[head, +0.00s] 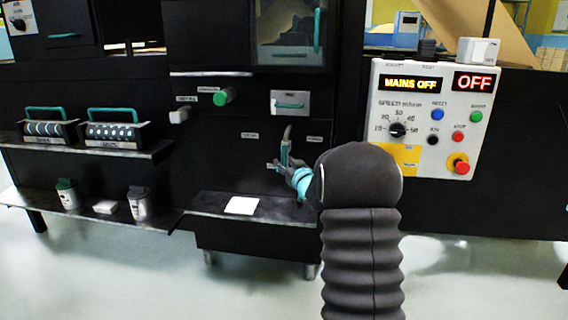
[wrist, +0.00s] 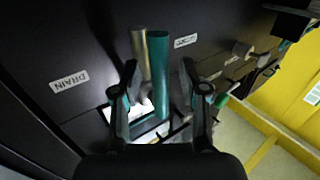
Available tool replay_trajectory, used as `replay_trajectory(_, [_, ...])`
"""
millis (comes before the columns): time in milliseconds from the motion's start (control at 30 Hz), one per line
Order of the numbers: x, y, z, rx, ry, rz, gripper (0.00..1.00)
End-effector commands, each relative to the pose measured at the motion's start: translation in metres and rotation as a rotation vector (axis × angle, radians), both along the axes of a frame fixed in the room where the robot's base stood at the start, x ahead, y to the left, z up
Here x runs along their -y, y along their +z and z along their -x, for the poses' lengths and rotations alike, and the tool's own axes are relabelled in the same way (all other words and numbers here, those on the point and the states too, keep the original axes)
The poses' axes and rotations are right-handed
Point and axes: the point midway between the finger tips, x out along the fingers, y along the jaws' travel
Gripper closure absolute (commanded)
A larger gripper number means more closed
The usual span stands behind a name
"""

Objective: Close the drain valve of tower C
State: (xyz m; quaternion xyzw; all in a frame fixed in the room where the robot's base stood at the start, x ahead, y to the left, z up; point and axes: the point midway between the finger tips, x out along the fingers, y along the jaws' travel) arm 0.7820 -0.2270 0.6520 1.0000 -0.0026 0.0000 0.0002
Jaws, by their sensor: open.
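A teal lever handle (head: 284,153) stands upright on the black machine front, beside a curved grey pipe (head: 287,133). In the wrist view the teal handle (wrist: 158,75) runs lengthwise between my fingers, with a brass-coloured pipe (wrist: 140,62) beside it. No tower letter is readable. My gripper (head: 297,174) is at the handle's lower end in the head view. In the wrist view my gripper (wrist: 160,68) is open, its fingers on both sides of handle and pipe, with visible gaps.
A ledge (head: 270,206) holding a white card (head: 242,205) lies below. A green knob (head: 223,96) and a small drawer (head: 290,103) are above. A control panel (head: 425,120) showing MAINS OFF is at right. Shelves with teal-handled racks (head: 118,128) are at left.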

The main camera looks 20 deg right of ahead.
Motion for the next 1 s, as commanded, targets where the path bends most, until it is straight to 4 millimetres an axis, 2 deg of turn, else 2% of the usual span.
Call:
replay_trajectory(133, [0.000,0.000,-0.009,0.000,0.000,0.000,0.57])
replay_trajectory(433, [0.000,0.000,-0.011,-0.001,-0.001,0.000,0.57])
replay_trajectory(467, [0.000,0.000,-0.011,-0.001,-0.001,0.000,0.62])
replay_trajectory(600, [0.000,0.000,-0.010,0.000,-0.001,0.000,0.97])
replay_trajectory(633, [0.000,0.000,-0.010,0.000,-0.001,0.000,1.00])
replay_trajectory(867, [0.000,0.000,-0.011,0.000,0.000,-0.001,1.00])
replay_trajectory(1000, [-0.007,-0.001,-0.016,0.006,0.009,-0.009,1.00])
